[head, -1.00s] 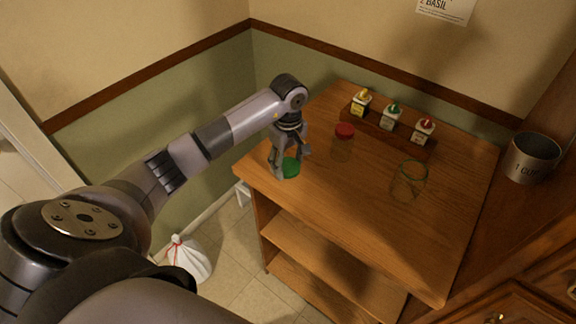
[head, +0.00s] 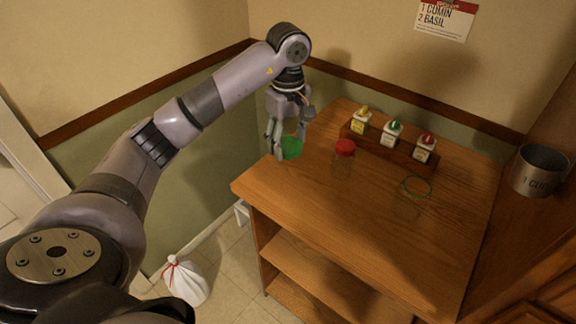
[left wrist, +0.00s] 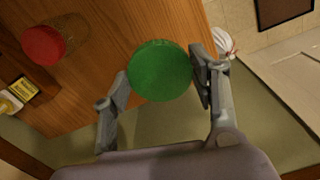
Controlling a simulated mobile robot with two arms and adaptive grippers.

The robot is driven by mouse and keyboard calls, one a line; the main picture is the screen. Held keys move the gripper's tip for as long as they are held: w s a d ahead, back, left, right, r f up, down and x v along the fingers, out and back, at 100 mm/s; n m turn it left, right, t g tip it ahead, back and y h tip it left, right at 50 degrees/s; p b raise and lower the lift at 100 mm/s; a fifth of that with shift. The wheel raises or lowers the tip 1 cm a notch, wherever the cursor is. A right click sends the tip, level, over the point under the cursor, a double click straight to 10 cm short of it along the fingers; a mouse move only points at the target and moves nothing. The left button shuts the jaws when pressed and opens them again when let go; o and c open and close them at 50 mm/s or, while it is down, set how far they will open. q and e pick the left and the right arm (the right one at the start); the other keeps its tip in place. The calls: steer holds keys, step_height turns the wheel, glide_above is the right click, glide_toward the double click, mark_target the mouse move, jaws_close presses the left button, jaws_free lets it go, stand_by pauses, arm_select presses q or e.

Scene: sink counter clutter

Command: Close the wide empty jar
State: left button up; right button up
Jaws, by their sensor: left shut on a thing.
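My left gripper (head: 289,146) is shut on a green lid (head: 291,150) and holds it above the far left corner of the wooden counter. In the left wrist view the round green lid (left wrist: 160,70) sits between the two fingers. A wide clear glass jar (head: 416,189), open at the top and seemingly empty, stands on the counter to the right of the gripper. Mostly its greenish rim shows. A narrower jar with a red lid (head: 345,147) stands between them; its red lid also shows in the left wrist view (left wrist: 43,45). My right gripper is out of view.
A wooden rack (head: 390,150) holds small bottles with yellow, green and red tops at the back. A metal measuring cup (head: 538,170) is at the right. Walls bound the back. The front of the counter (head: 370,245) is clear. A white bag (head: 187,281) lies on the floor.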

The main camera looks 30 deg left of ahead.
mark_target(288, 145)
arm_select(q)
step_height(288, 145, up, 7)
steer(key=shift+f, duration=0.15)
steer(key=shift+s, duration=0.1)
stand_by(0.3)
steer(key=s+d+f+m, duration=1)
steer(key=s+d+m, duration=0.3)
steer(key=s+m, duration=0.1)
steer(key=shift+s+f+m, duration=0.2)
steer(key=shift+s+m, duration=0.1)
steer(key=shift+s, duration=0.2)
steer(key=shift+d, duration=0.1)
